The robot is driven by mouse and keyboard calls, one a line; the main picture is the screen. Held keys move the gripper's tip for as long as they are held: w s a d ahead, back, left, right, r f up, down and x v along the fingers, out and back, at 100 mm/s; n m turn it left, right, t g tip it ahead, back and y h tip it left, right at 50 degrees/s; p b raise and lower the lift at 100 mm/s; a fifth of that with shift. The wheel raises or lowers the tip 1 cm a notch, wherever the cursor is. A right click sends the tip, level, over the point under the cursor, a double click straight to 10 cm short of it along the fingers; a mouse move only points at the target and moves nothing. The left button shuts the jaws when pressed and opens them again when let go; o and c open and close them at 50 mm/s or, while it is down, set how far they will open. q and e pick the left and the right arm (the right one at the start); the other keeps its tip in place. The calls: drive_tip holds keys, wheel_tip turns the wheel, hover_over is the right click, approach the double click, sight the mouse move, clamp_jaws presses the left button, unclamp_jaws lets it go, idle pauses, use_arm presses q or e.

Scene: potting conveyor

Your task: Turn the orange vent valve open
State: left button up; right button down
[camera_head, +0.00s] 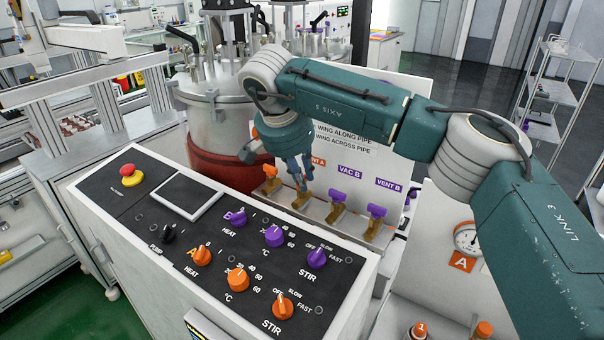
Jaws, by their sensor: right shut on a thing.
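A row of valves stands on a white ledge behind the control panel. The orange vent valve (301,201) is the second from the left, under the partly covered label ending "NT A". My right gripper (303,182) points down onto it and is shut on its wing. The fingers hide most of the wing, so I cannot tell how it lies. The brass body shows below. Another orange-winged valve (270,172) stands to its left. Purple-winged VAC B (337,196) and VENT B (377,210) valves stand to its right. My left gripper is not in view.
The black control panel (140,215) with knobs and a red stop button (130,171) lies in front. A steel vessel (215,120) stands behind, left of the white sign board (400,95). A gauge (467,240) is at right. My right arm spans the upper right.

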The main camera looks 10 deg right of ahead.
drive_tip(key=shift+w+d+r+m, duration=0.1)
drive_tip(key=shift+w+r+m, duration=0.1)
drive_tip(key=shift+r+m, duration=0.1)
drive_tip(key=c, duration=1.7)
unclamp_jaws()
drive_tip(key=shift+f, duration=0.25)
drive_tip(key=v, duration=1.2)
drive_tip(key=shift+w+d+r, duration=0.1)
drive_tip(key=shift+w, duration=0.05)
